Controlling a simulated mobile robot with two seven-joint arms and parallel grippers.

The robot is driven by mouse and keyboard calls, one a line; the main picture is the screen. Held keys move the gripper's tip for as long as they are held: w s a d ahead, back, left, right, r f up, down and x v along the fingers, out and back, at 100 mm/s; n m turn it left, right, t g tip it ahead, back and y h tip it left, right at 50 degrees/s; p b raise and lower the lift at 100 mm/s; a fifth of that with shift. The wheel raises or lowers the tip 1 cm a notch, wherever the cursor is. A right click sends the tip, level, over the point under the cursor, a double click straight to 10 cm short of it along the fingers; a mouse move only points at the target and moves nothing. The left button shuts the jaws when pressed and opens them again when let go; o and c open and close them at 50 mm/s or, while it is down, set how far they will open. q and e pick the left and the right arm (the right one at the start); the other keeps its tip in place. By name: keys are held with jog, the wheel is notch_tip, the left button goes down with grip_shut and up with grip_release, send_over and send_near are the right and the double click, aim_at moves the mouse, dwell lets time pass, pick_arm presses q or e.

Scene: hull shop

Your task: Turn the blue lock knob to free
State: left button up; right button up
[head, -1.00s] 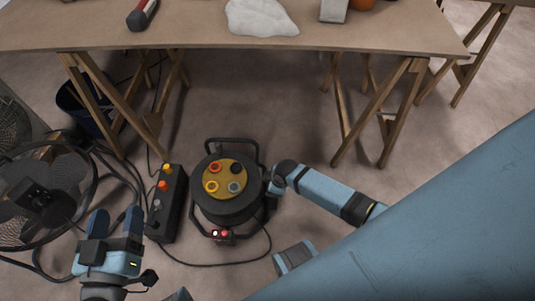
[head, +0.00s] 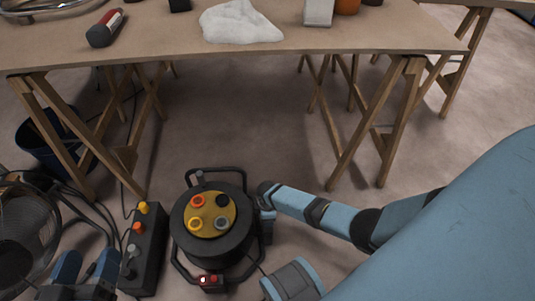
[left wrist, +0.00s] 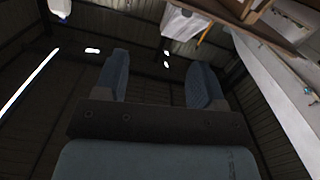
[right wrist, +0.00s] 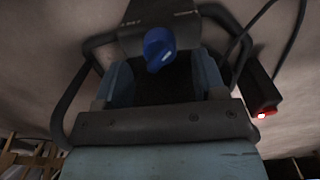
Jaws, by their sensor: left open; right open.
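The blue lock knob (right wrist: 159,48) shows in the right wrist view, on a dark housing (right wrist: 150,15) of the cable reel. My right gripper (right wrist: 163,75) is open, with a finger to either side below the knob in the picture; I cannot tell whether they touch it. In the head view the cable reel (head: 240,240) stands on the floor, and my right gripper (head: 266,200) is at its right side; the knob is hidden there. My left gripper (head: 88,265) is open and empty at lower left, and its fingers show apart in the left wrist view (left wrist: 162,80).
A black control box (head: 148,255) with coloured buttons stands left of the reel. A fan (head: 22,230) and loose cables lie further left. A wooden trestle table (head: 330,38) is behind, with a dark blue bucket (head: 40,150) by its left legs. Floor under the table is mostly clear.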

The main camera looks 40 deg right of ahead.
notch_tip(320, 180, down, 2)
jog(key=shift+b, duration=0.3)
pick_arm(q)
jog(key=shift+w+a+m+b, duration=0.35)
jog(key=shift+w+m, duration=0.15)
jog(key=shift+m, duration=0.2)
pick_arm(e)
jog(key=shift+f, duration=0.55)
jog(key=shift+c, duration=0.2)
jog(key=c, duration=0.9)
